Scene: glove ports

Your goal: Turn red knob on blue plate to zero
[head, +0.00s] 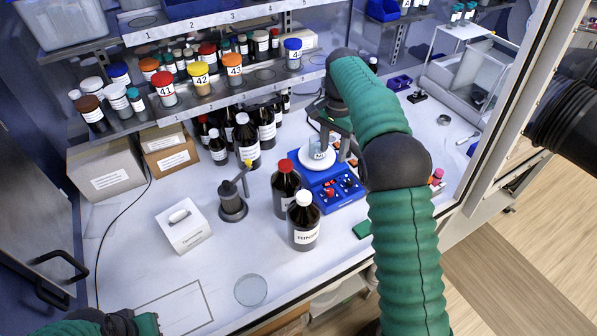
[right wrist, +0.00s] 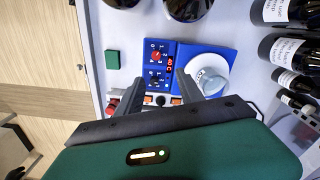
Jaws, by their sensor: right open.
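The blue plate (head: 345,203) is a blue hotplate on the bench, with a white round top (head: 318,163) carrying a small clear vessel. Its front panel has a red knob (head: 330,191), a dark knob beside it and a red-lit display. In the right wrist view the red knob (right wrist: 156,56) lies on the blue panel (right wrist: 150,45) beyond the fingertips. My right gripper (head: 337,145) is open and empty above the hotplate; its two fingers (right wrist: 160,82) point at the panel. The knob's exact pointer setting is too small to read. My left gripper (head: 138,322) is at the bottom left, partly cut off.
Brown bottles with a red cap (head: 286,190) and a white cap (head: 304,222) stand close left of the hotplate. A green block (head: 362,229) lies in front. A stand (head: 232,203), tissue box (head: 184,226) and glass dish (head: 251,290) are further left.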

